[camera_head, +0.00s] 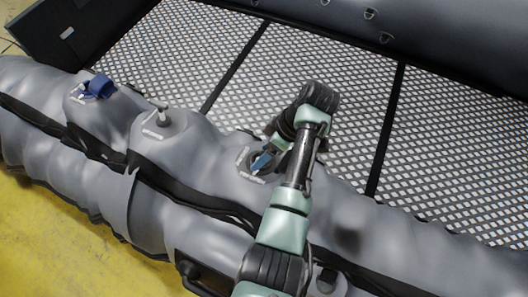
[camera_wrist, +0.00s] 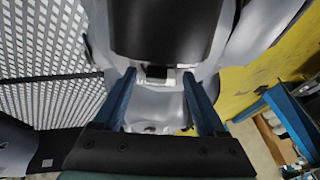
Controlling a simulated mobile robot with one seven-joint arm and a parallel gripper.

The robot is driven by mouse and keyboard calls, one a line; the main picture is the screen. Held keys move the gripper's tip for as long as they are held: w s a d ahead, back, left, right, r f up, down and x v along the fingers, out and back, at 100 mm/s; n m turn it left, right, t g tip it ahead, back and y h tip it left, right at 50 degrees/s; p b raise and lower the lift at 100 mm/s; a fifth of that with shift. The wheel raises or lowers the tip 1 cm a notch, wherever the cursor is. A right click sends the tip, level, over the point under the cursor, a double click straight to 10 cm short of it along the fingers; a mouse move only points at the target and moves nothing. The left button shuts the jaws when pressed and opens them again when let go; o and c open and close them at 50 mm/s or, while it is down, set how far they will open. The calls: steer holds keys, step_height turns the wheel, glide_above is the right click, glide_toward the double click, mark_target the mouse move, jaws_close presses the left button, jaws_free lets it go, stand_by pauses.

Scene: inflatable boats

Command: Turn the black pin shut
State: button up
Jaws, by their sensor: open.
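My gripper (camera_head: 263,160) is over a dark round valve fitting (camera_head: 250,168) on the boat's grey tube. A blue finger points down at the fitting in the head view, and my arm and gripper cover part of it. I cannot clearly make out the black pin in either view.
The boat's grey tube (camera_head: 60,170) runs along the front, with black straps. The patterned boat floor (camera_head: 220,45) lies behind; yellow ground (camera_head: 50,235) shows at lower left.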

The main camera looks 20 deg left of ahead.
jaws_close()
stand_by(0.3)
